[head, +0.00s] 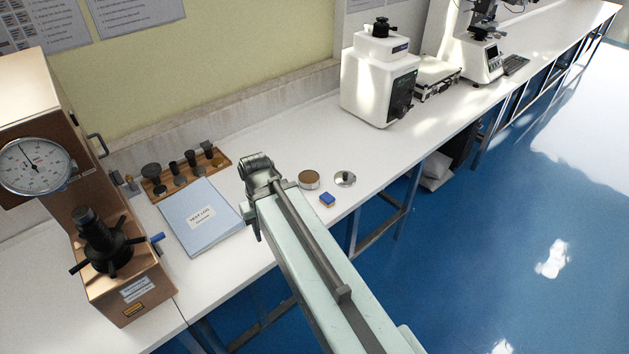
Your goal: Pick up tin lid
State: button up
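A shiny round silver disc (345,179), which looks like the tin lid, lies flat near the front edge of the white bench. A small dark reflection or mark shows at its middle. Just left of it, and apart from it, stands a low round tin (309,180) with a brownish top. My arm reaches in from the lower right and its end joint is left of the tin, over the bench. My gripper is not visible; the arm hides whatever is beneath that joint.
A blue folder (201,217) and a wooden rack (186,170) of dark parts are left of my arm. A brown dial tester (128,285) stands far left, a white machine (379,80) behind right.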

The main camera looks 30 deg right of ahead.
aim_at(345, 179)
jog(key=u, duration=3.1)
jog(key=k, duration=2.1)
jog(key=z, duration=1.05)
jog(key=i, duration=1)
jog(key=u, duration=0.05)
